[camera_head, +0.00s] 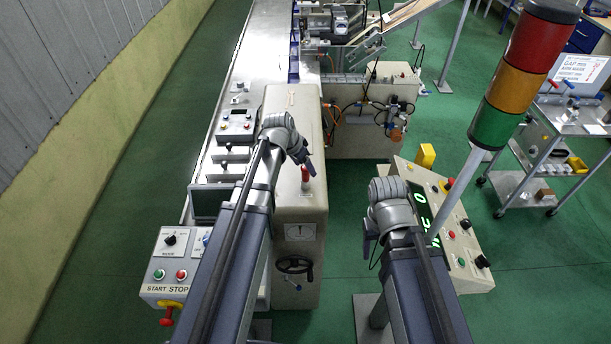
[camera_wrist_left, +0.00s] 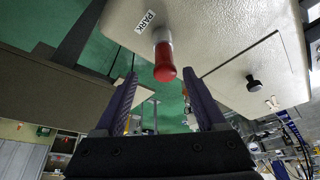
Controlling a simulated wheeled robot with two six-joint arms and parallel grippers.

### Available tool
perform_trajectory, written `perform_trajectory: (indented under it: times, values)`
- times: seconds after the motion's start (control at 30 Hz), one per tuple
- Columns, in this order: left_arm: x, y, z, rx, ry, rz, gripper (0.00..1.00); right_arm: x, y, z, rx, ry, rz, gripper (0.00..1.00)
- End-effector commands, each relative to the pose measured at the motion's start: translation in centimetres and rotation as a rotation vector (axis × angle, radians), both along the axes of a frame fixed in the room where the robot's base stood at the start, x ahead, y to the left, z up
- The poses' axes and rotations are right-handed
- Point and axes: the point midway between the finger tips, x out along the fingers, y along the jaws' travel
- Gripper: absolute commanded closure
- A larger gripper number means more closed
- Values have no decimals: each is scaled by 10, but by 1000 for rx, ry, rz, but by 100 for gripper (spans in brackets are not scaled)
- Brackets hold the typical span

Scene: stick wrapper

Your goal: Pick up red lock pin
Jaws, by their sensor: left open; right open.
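The red lock pin (camera_head: 305,174) stands on the beige machine housing, just beyond my left gripper (camera_head: 303,160). In the left wrist view the pin (camera_wrist_left: 164,65) has a rounded red grip on a pale metal collar, beside a PARK label (camera_wrist_left: 145,22). There my left gripper (camera_wrist_left: 158,85) is open, with its two dark fingers on either side of the picture below the pin. The pin lies between the finger lines near the tips, and I see no contact. My right gripper (camera_head: 370,243) is open and empty, over the floor beside the housing.
A sloped control panel (camera_head: 460,235) is right of my right arm. A striped signal tower (camera_head: 515,75) stands at the right. Green floor lies between housing and panel.

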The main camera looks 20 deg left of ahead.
Motion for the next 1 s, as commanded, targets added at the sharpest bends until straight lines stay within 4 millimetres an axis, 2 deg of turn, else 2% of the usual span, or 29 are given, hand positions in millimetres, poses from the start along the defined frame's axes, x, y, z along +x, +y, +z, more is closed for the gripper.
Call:
perform_trajectory:
  times: [0.4, 0.7, 1.0]
  values:
    - [16, -1, -47, 0, 0, 0, 28, 0, 0, -47, 1, -2, -4, 40]
    - [17, -2, -47, 0, 0, 1, 28, 0, 0, -47, 1, -2, -4, 40]
    - [17, -2, -47, 0, 0, 1, 61, 0, 0, -47, 1, -2, -4, 40]
